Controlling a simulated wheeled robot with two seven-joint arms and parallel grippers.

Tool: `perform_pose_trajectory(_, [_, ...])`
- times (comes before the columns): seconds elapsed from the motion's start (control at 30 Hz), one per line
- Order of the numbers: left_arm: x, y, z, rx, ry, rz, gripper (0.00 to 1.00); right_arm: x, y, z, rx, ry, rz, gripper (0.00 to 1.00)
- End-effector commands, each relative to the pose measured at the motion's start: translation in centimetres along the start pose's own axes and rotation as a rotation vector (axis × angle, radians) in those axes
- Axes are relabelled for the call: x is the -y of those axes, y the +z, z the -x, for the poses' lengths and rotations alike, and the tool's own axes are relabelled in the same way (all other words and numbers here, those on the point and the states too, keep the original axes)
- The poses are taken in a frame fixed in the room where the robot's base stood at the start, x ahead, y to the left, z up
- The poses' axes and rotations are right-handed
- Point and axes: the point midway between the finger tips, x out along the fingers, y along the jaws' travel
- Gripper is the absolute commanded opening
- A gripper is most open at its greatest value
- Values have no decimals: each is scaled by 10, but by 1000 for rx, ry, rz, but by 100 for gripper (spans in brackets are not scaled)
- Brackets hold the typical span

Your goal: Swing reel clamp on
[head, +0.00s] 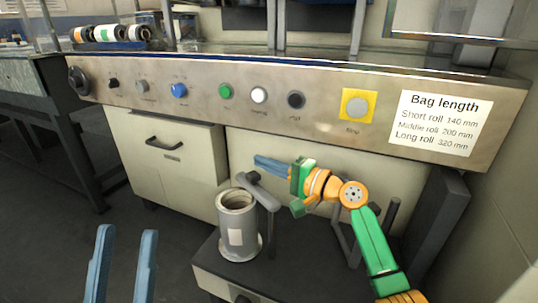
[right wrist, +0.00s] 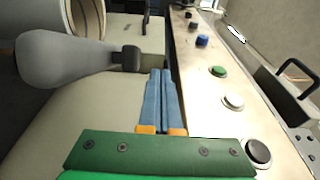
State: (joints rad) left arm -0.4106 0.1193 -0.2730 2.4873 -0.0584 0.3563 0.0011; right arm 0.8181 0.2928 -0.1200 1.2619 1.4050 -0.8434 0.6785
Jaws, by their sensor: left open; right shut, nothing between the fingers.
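A grey clamp lever (head: 264,192) lies slanted at the upper right rim of an upright grey hollow cylinder (head: 237,232) with a pale label. In the right wrist view the grey lever (right wrist: 65,62) reaches in from the left and has a dark end piece (right wrist: 131,58). My right gripper (head: 258,161) is shut and empty, just above and behind the lever in the head view. Its blue fingers (right wrist: 160,73) lie together, close to the dark end piece, with no clear contact. My left gripper (head: 122,236) is open and empty at the lower left, away from the cylinder.
The machine's control panel (head: 320,92), with buttons and a bag length sign (head: 438,122), runs behind my right gripper. Three rolls (head: 112,33) lie at the back left. A drawer (head: 165,152) is below the panel. A grey frame (head: 350,245) stands right of the cylinder.

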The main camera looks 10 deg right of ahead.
Motion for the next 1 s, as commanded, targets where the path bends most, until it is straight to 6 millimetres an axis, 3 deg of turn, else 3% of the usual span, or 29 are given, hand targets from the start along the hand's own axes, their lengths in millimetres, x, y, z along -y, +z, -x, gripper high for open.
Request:
perform_pose_trajectory(0.23, [7,58,7,320,-18,-4,50,12,7,6,0,0,1,0])
perform_pose_trajectory(0.47, [13,108,33,622,-35,-3,50,22,14,10,0,1,1,0])
perform_pose_trajectory(0.7, [18,148,77,935,-52,2,50,32,21,16,1,0,0,0])
perform_pose_trajectory(1.0, [22,175,147,1317,-73,16,50,46,29,22,0,1,1,0])
